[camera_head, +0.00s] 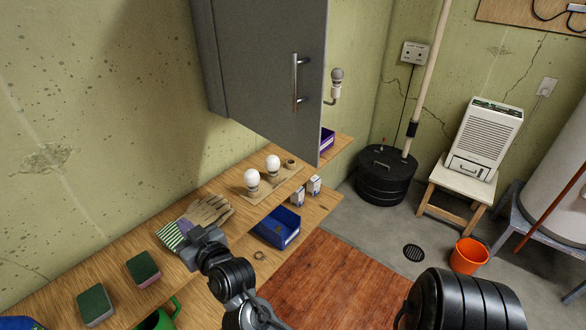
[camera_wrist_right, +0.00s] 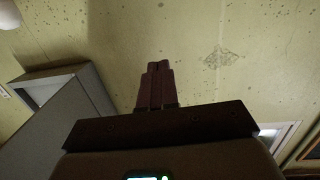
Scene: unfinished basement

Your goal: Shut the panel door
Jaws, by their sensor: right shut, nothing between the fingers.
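The grey panel door (camera_head: 265,70) fills the top centre of the head view. It stands out from the wall at an angle, with a metal handle (camera_head: 295,82) near its right edge. The grey panel also shows at the left of the right wrist view (camera_wrist_right: 60,125). My right gripper (camera_head: 190,248) is below and left of the door, low over the workbench (camera_head: 185,215) and apart from the door. In the wrist view its fingers (camera_wrist_right: 157,75) are together and empty, with the wall behind them. My left gripper is in no view.
On the bench are gloves (camera_head: 208,210), two bulbs on a board (camera_head: 262,192), a blue bin (camera_head: 278,226) and sponges (camera_head: 143,268). A black lidded barrel (camera_head: 385,178), a stool (camera_head: 456,184) with a white appliance and an orange bucket (camera_head: 468,256) stand right.

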